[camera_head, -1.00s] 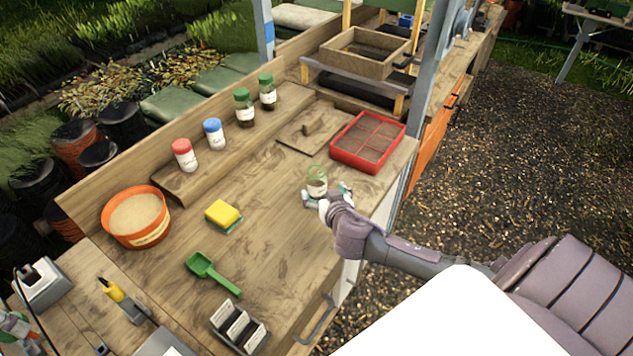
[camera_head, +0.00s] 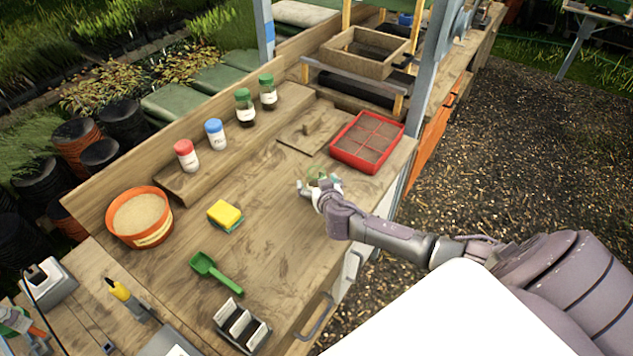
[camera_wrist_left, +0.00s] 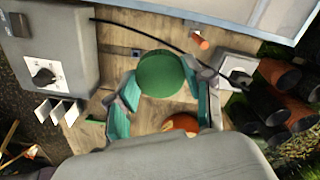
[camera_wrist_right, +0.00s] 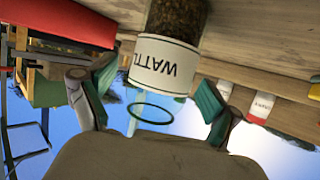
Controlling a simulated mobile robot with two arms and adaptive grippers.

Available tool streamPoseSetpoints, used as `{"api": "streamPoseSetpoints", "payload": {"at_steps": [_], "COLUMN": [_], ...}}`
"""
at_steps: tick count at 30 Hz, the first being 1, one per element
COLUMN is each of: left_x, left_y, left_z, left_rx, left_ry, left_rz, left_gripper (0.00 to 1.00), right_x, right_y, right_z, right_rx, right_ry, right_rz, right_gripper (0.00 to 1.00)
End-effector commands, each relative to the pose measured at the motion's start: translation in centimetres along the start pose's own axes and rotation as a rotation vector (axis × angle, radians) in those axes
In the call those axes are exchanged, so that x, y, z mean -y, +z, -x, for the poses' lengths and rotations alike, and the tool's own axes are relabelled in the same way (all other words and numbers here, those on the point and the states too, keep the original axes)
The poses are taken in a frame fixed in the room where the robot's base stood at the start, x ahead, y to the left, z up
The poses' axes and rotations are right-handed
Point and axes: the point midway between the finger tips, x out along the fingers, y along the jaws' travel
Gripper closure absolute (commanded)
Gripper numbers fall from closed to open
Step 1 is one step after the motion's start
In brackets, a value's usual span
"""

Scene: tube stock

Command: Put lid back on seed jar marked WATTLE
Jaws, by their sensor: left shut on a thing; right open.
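The WATTLE jar (camera_wrist_right: 172,55) stands on the bench, its label upside down in the right wrist view. Its mouth (camera_wrist_right: 150,112) is an open ring with no lid on it. In the head view, the jar (camera_head: 316,175) is partly hidden by my right gripper (camera_head: 318,190). That gripper's fingers are open, one on each side of the jar in the right wrist view (camera_wrist_right: 152,103). My left gripper (camera_wrist_left: 160,92) is shut on a round green lid (camera_wrist_left: 160,74), away from the jar. I cannot make out the left gripper in the head view.
A red seed tray (camera_head: 345,162) lies close behind the jar. Several lidded jars, including a blue-lidded one (camera_head: 215,135), stand on the back shelf. A sponge (camera_head: 225,214), green scoop (camera_head: 215,273) and orange pot (camera_head: 114,235) lie left. Bare bench surrounds the jar's left side.

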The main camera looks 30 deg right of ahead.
Motion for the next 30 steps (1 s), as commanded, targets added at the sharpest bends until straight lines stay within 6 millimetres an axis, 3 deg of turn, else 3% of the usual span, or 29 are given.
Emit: {"api": "streamPoseSetpoints", "payload": {"at_steps": [14, 27, 30], "left_x": [-0.01, -0.01, 0.00], "left_y": [0.00, 0.00, 0.00], "left_z": [0.09, 0.09, 0.10], "left_rx": [0.000, 0.000, 0.000], "left_ry": [0.000, 0.000, 0.000], "left_rz": [0.000, 0.000, 0.000], "left_gripper": [0.59, 0.59, 0.59], "right_x": [0.01, 0.00, 0.01], "right_y": [0.07, 0.07, -0.03], "right_z": [-0.74, -0.72, -0.73], "right_rx": [0.001, 0.001, -0.001], "right_ry": [-0.001, -0.001, -0.001], "right_rz": [0.000, 0.000, 0.000], "right_gripper": [0.12, 0.85, 0.86]}}
